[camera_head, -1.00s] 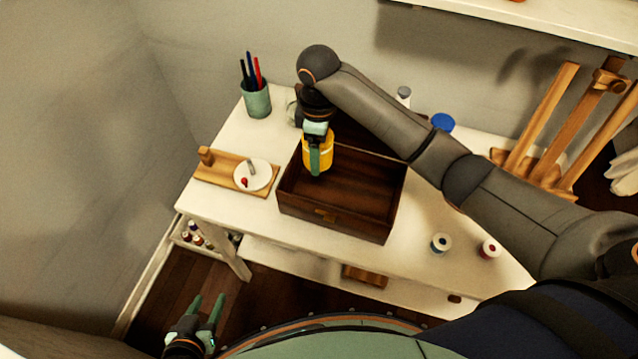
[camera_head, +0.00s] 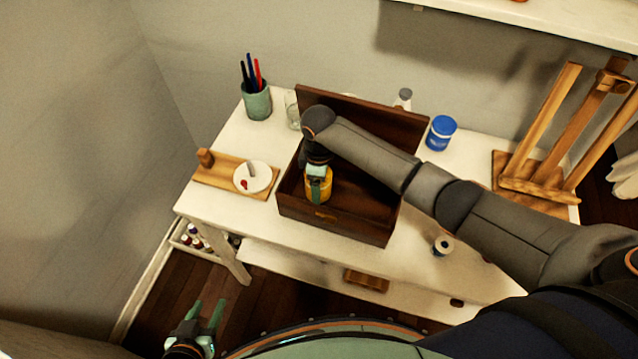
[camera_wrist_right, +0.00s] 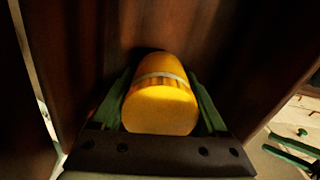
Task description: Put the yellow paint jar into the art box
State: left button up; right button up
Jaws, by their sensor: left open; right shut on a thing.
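The yellow paint jar (camera_head: 318,188) is held by my right gripper (camera_head: 319,178) inside the open art box (camera_head: 335,227), near its front left part. In the right wrist view, the jar (camera_wrist_right: 160,104) sits between the two green fingers of the gripper (camera_wrist_right: 162,95), with dark wood around it. I cannot tell whether the jar touches the box floor. The art box is dark brown wood, with its lid (camera_head: 375,118) raised at the back. My left gripper (camera_head: 208,315) is open and empty, low at the left, away from the table.
A blue jar (camera_head: 440,133), an easel (camera_head: 560,135) and a small spool (camera_head: 443,245) are to the right.

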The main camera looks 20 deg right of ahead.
jog(key=shift+f, duration=0.15)
jog(key=o, duration=1.6)
jog(key=shift+c, duration=0.2)
notch_tip(320, 180, up, 12)
jog(key=shift+r+p, duration=0.2)
jog(key=shift+p, duration=0.35)
